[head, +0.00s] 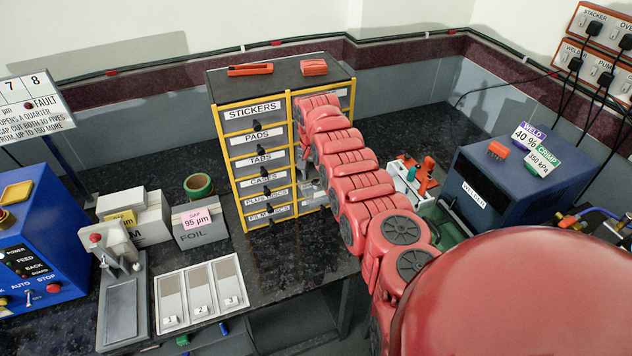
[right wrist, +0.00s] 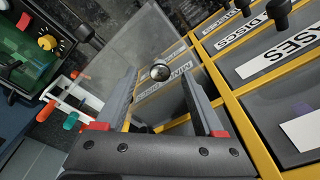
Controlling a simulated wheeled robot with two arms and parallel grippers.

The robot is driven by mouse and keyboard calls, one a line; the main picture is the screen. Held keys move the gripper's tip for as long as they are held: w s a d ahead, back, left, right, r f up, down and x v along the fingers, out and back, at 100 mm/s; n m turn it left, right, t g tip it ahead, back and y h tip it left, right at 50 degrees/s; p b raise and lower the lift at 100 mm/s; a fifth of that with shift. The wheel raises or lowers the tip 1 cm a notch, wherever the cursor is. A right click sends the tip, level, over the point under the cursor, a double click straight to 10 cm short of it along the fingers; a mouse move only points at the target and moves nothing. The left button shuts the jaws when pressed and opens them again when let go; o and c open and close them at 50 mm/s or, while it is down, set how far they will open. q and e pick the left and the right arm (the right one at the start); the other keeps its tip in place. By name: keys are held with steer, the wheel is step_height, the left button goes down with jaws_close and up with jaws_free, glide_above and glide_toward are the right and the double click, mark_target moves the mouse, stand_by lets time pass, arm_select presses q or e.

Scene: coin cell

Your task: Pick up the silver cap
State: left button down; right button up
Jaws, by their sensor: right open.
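In the head view my right gripper (head: 313,190) is at the right column of the drawer cabinet (head: 248,150), largely hidden by my red arm. The cap cannot be made out there. My left gripper is not in view.
Black-knobbed drawers with yellow frames stand close beside the right finger. A white rack with orange- and teal-topped tools (head: 415,180) and a blue welder box (head: 510,180) stand to the right. A white three-part tray (head: 200,290) and FOIL box (head: 197,222) lie left.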

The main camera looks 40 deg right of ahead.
steer(key=shift+f, duration=0.25)
steer(key=shift+c, duration=0.2)
stand_by(0.3)
steer(key=c, duration=0.8)
